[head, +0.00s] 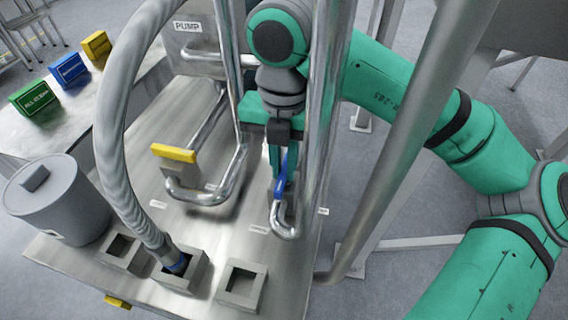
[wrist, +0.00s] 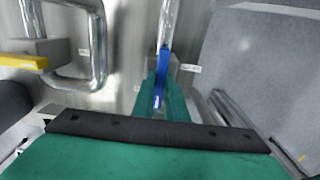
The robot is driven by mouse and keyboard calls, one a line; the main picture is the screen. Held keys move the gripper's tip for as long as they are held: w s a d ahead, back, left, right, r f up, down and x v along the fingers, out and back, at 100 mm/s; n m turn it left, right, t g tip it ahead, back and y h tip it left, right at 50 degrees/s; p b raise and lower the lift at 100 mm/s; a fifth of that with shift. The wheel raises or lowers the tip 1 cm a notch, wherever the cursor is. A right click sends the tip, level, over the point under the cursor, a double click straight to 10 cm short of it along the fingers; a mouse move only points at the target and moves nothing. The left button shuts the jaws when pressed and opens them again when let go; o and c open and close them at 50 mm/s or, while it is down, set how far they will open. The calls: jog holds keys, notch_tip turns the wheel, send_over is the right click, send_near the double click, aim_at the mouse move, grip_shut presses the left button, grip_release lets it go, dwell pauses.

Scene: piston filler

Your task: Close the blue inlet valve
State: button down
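The blue inlet valve handle (head: 280,182) is a narrow blue bar on a steel pipe, near the right side of the metal machine top. In the wrist view the blue handle (wrist: 163,72) runs lengthwise in the middle, with teal finger surfaces on both sides of its near end. My gripper (head: 280,168) points down at the handle and its fingers overlap the handle's upper end. In the wrist view my gripper (wrist: 161,98) is seen close around the handle. I cannot tell whether the fingers touch it or are clamped on it.
A yellow valve handle (head: 173,153) sits on a bent pipe to the left. A thick hose (head: 112,135) ends in a square socket in front. Upright steel posts (head: 326,120) stand close to my arm. A grey lidded pot (head: 55,205) and coloured boxes (head: 35,98) are farther left.

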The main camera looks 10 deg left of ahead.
jog(key=shift+n, duration=0.4)
jog(key=shift+w+d+n, duration=0.1)
jog(key=shift+n, duration=0.9)
jog(key=n, duration=1)
jog(key=shift+n, duration=0.4)
jog(key=n, duration=0.4)
jog(key=shift+n, duration=0.3)
jog(key=c, duration=1.8)
grip_release()
jog(key=shift+o, duration=0.2)
